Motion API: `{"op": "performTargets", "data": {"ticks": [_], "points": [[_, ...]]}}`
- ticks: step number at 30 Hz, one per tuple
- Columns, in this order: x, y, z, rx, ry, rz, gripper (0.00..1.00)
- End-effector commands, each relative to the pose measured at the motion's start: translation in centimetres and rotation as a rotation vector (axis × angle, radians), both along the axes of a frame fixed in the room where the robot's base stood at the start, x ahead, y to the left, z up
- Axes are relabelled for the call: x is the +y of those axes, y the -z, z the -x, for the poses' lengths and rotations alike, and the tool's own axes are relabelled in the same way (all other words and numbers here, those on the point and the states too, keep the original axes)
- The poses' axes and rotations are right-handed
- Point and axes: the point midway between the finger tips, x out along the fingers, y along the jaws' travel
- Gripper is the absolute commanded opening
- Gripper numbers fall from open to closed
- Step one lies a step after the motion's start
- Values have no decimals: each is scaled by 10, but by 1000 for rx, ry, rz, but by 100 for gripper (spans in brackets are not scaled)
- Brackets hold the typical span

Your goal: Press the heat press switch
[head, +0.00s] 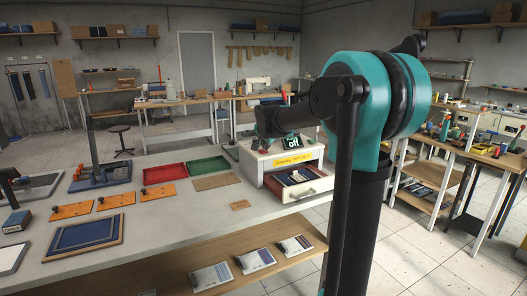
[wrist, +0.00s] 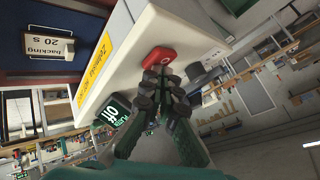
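The heat press (head: 310,153) is a white box with a yellow label on its front, standing on the grey bench. A dark display reading "off" sits on top of it (head: 293,142); it also shows in the wrist view (wrist: 110,117). A red switch (wrist: 158,57) is on the top face of the press in the wrist view; my arm hides it in the head view. My gripper (wrist: 160,76) has its dark fingertips together, with nothing seen between them. The tips are right by the red switch; I cannot tell whether they touch it.
The press's drawer (head: 315,188) is pulled out at the front, with a card inside reading "backing 20 s" (wrist: 30,48). A green tray (head: 208,165), a red tray (head: 165,173) and several orange boards lie to the left.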

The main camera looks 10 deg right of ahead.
Motion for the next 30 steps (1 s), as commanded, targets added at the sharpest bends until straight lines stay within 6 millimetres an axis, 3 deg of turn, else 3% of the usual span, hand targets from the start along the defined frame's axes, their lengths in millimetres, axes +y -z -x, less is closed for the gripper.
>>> {"op": "performTargets", "data": {"ticks": [8, 24, 30], "points": [[1, -4, 0, 0, -1, -1, 0], [0, -52, 0, -1, 0, 0, 0], [0, -61, 0, -1, 0, 0, 0]]}}
